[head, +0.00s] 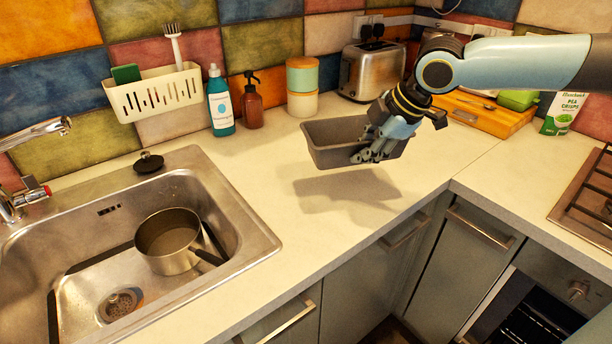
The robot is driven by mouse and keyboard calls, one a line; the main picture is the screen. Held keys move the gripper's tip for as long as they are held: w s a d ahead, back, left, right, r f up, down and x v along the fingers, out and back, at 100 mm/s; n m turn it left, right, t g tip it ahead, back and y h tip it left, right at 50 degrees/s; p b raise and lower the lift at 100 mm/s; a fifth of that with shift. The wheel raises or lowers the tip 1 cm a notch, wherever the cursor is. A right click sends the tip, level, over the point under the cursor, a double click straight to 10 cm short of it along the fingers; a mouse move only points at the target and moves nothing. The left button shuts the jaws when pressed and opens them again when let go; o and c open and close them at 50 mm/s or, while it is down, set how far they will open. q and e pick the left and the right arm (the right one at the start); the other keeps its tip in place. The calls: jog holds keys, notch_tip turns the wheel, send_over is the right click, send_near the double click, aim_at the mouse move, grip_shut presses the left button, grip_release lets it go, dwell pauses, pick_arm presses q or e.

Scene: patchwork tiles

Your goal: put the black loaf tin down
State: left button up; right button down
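The black loaf tin (332,146) is a dark grey rectangular pan with its open side up. It is held above the worktop (283,225), and its shadow falls on the bare surface below it, apart from the tin. My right gripper (372,152) comes in from the upper right and is shut on the tin's right part, with its fingers over the near side wall. The fingers hide part of that side. My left gripper is not in view.
The sink (262,240) with a saucepan (168,238) is at the left. Behind the tin stand a toaster (372,70), stacked canisters (302,88), a brown pump bottle (252,104) and a teal bottle (220,105). The worktop below the tin is clear.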

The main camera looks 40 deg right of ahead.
jog(key=w+a+f, duration=0.1)
jog(key=w+f, duration=0.1)
jog(key=w, duration=0.1)
jog(key=w+a+f, duration=0.2)
jog(key=w, duration=0.1)
jog(key=w+a+f, duration=0.1)
jog(key=w+f, duration=0.1)
jog(key=w, duration=0.1)
jog(key=shift+w+a+b, duration=0.15)
jog(key=shift+a+b, duration=0.1)
jog(key=shift+b, duration=0.05)
jog(key=shift+w+f, duration=0.1)
jog(key=shift+f, duration=0.05)
notch_tip(320, 180, down, 3)
jog(key=shift+f+p, duration=0.2)
jog(key=shift+p, duration=0.1)
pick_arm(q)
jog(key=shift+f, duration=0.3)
pick_arm(e)
jog(key=shift+f, duration=0.25)
jog(key=shift+f, duration=0.15)
jog(key=c, duration=1.5)
grip_release()
